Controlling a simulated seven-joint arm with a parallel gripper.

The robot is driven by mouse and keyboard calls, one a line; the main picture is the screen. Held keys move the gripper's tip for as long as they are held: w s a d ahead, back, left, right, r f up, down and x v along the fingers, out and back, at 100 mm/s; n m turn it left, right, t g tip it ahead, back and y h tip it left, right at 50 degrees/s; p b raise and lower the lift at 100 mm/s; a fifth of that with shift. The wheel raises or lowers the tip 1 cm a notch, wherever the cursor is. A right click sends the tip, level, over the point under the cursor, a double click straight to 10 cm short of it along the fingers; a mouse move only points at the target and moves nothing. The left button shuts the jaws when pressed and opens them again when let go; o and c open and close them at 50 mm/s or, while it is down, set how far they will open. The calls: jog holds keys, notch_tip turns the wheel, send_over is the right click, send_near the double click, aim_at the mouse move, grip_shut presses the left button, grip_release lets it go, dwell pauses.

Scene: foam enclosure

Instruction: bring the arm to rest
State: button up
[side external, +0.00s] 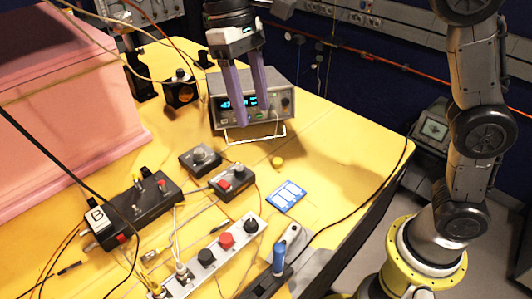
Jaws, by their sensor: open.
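My gripper (253,106) is at the top centre of the side external view, pointing down with its two purple fingers apart and nothing between them. It hangs in front of a grey bench instrument (281,102) with a lit blue display, and hides part of its front panel. I cannot tell whether the fingertips touch the instrument.
A pink foam box (60,110) fills the left of the yellow table (335,150). A black box marked B (135,208), small knob boxes (232,180), a white switch strip (212,258), a blue card (286,197) and loose cables crowd the front. The table's right side is clearer.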

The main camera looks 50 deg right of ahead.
jog(key=s+d+r+m+t, duration=0.2)
jog(key=s+d+r+t, duration=0.15)
jog(key=s+d, duration=0.8)
jog(key=s+d+f+t, duration=0.2)
jog(key=s+d+f, duration=0.1)
jog(key=f, duration=0.2)
jog(key=s+d+f+t, duration=0.3)
jog(key=f, duration=0.3)
jog(key=shift+d+f, duration=0.2)
